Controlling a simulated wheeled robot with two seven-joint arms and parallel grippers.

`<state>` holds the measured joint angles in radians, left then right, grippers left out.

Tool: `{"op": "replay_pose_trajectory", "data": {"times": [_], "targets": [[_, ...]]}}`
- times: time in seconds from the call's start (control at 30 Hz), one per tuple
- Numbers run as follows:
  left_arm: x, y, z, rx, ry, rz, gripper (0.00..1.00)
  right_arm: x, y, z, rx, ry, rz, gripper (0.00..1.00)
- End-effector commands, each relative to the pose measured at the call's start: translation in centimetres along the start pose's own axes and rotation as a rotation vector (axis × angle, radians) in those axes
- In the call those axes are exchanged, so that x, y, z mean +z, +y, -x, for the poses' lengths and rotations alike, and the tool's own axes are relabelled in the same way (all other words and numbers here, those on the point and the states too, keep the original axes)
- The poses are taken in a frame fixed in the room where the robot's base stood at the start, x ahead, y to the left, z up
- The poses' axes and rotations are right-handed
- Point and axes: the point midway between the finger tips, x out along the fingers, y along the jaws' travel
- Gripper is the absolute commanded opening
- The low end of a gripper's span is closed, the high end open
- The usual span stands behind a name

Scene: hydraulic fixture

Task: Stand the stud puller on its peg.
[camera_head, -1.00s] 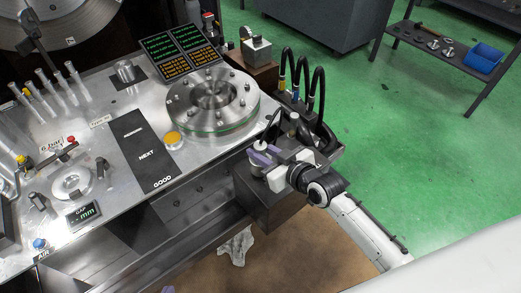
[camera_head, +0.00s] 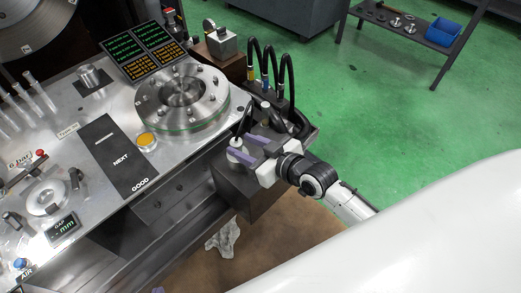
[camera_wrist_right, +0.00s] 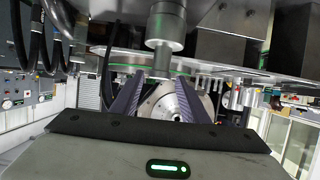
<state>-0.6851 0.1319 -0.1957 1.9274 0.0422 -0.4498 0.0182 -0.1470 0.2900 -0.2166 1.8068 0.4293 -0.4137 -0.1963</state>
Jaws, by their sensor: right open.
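My right gripper (camera_head: 251,148) is open, its two purple fingers spread over the dark side shelf (camera_head: 237,190) at the bench's right end. A small upright piece with a white top (camera_head: 236,143) stands close to the left finger; it may be the stud puller, but I cannot tell for sure. In the right wrist view a grey stepped cylinder (camera_wrist_right: 165,25) with a narrower stem is above and between the open fingers (camera_wrist_right: 160,100). I see no grip on it. The peg cannot be made out.
A round bolted flange (camera_head: 183,97) sits on the bench beside the shelf. Black hoses (camera_head: 268,75) rise just behind my right gripper. A grey block (camera_head: 220,42) stands farther back. A white rag (camera_head: 223,238) lies below.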

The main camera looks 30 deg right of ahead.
Motion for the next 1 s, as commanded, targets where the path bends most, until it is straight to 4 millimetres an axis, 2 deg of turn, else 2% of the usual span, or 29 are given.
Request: {"op": "replay_pose_trajectory", "data": {"times": [0.03, 0.2, 0.3, 0.47, 0.57, 0.7, 0.8, 0.9, 1.0], "targets": [[0.1, -0.1, 0.1, -0.002, -0.005, 0.001, 0.0, 0.1, -0.1, 1.4, -0.001, -0.004, 0.001, 0.41], [0.1, -0.2, 0.3, -0.005, -0.008, 0.003, 0.0, 0.0, -0.1, 4.9, -0.001, -0.003, 0.002, 0.41], [0.0, -0.2, 0.3, -0.005, -0.006, 0.004, 0.0, 0.1, 0.0, 6.3, 0.0, -0.002, 0.0, 0.41], [0.0, -0.2, 0.4, -0.005, -0.005, 0.004, 0.0, 0.5, -0.2, 7.6, 0.001, -0.01, -0.004, 0.41], [0.0, -0.3, 0.4, -0.005, -0.005, 0.004, 0.0, 4.3, -1.4, 8.4, 0.014, -0.079, -0.037, 0.41], [0.0, -0.3, 0.4, -0.005, -0.005, 0.003, 0.0, 12.8, -4.6, 10.8, 0.048, -0.241, -0.099, 0.41], [0.0, -0.3, 0.4, -0.005, -0.005, 0.002, 0.0, 17.3, -6.8, 12.8, 0.067, -0.337, -0.128, 0.41], [0.0, -0.3, 0.4, -0.004, -0.005, 0.002, 0.0, 19.8, -8.2, 14.1, 0.078, -0.393, -0.142, 0.41], [0.0, -0.2, 0.4, -0.004, -0.005, 0.001, 0.0, 20.5, -8.6, 14.5, 0.081, -0.409, -0.145, 0.41]]}}
